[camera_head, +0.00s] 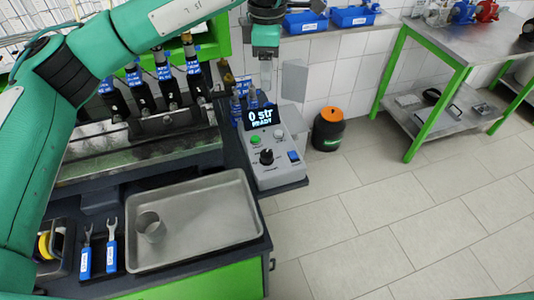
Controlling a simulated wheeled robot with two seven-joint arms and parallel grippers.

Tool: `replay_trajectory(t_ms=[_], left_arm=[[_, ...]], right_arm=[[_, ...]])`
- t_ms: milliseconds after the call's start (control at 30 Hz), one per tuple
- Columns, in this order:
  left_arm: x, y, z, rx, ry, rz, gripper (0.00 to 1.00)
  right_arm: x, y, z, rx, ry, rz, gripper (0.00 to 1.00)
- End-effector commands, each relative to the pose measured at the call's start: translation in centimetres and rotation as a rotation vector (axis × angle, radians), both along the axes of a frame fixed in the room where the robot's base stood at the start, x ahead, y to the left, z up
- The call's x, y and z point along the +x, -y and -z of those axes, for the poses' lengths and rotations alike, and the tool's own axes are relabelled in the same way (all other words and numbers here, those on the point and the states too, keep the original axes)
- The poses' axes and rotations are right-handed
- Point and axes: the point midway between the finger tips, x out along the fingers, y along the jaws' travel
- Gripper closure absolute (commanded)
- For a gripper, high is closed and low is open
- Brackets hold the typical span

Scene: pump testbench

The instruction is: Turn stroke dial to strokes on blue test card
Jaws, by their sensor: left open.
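The grey control box (274,165) stands at the right end of the bench. Its display (261,117) reads "0 str READY". A black dial (266,156) is on its sloped front, with a green button (255,140) above left and a blue switch (294,157) to the right. My left gripper (266,84) is open, above and behind the display, apart from the dial. I cannot make out a blue test card for certain; several blue labels hang on the injectors (163,72). My right gripper is not in view.
A metal tray (205,225) with a cup (150,226) lies in front left of the box. Two blue-handled wrenches (111,255) lie left of it. A black bin with orange lid (328,130) stands on the floor. A green-legged table (450,60) is at right.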

Motion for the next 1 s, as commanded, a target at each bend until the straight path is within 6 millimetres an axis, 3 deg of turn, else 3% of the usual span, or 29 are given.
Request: replay_trajectory(t_ms=[33, 100, 400, 767, 1000], left_arm=[[0.0, 0.0, 2.3, 0.000, -0.001, 0.000, 0.44], [0.0, 0.0, 4.2, 0.000, -0.001, 0.000, 0.44], [0.0, 0.0, 11.0, -0.001, 0.000, 0.000, 0.44], [0.0, 0.0, 13.3, -0.001, -0.001, 0.000, 0.44], [-0.1, 0.0, 17.2, 0.000, -0.005, 0.000, 0.44]], right_arm=[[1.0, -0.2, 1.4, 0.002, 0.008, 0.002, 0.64], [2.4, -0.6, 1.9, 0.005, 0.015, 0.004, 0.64], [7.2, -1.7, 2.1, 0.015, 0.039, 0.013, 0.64], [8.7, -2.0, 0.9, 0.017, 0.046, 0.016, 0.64], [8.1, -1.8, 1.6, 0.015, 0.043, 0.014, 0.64]])
